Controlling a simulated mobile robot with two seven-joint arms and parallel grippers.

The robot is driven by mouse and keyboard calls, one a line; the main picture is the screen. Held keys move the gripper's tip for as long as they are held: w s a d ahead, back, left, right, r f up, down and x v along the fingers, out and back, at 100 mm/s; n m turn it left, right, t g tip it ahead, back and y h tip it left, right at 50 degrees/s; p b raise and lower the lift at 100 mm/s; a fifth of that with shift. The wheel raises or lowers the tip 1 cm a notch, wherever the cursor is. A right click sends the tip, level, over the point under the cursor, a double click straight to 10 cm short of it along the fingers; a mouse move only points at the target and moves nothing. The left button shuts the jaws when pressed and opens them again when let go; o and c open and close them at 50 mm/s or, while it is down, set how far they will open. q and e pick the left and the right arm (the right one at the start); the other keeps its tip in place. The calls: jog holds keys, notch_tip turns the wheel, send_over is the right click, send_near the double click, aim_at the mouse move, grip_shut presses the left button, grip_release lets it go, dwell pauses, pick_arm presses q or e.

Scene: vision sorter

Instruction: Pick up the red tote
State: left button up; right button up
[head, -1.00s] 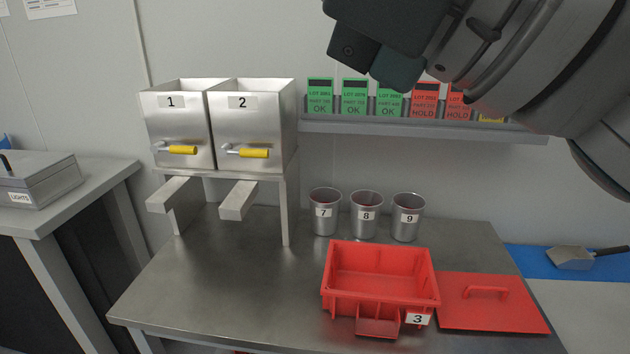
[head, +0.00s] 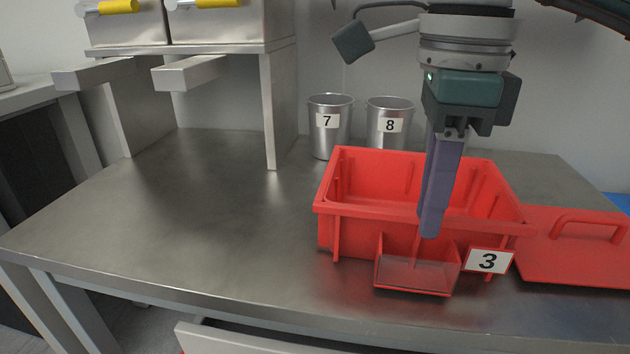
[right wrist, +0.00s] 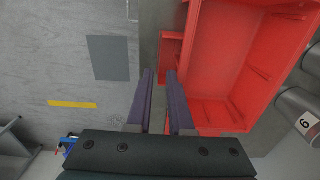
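The red tote (head: 345,225) is an open, empty-looking bin near the front of the steel table. A small tray (head: 415,278) and a card marked 3 (head: 489,261) are on its front. In the right wrist view the tote (right wrist: 215,60) lies to the right of my fingers. My right gripper (head: 431,232) points down in front of the tote's front wall, with its fingertips over the small tray. The right wrist view shows its two purple fingers (right wrist: 160,74) apart with nothing held between them. Whether they touch the tote is unclear. My left gripper is not in view.
A red lid (head: 570,255) with a handle lies right of the tote. Metal cups 7 (head: 330,140) and 8 (head: 389,140) stand behind it. A steel hopper stand (head: 280,110) is at the back left. The table's left half (head: 190,230) is clear.

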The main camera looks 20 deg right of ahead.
aim_at(420, 260)
notch_tip(420, 260, down, 2)
jog(key=shift+s+a+f, duration=0.1)
jog(key=shift+s, duration=0.05)
notch_tip(420, 260, down, 5)
jog(key=shift+f, duration=0.2)
grip_shut()
jog(key=shift+r, duration=0.1)
dwell(1.3)
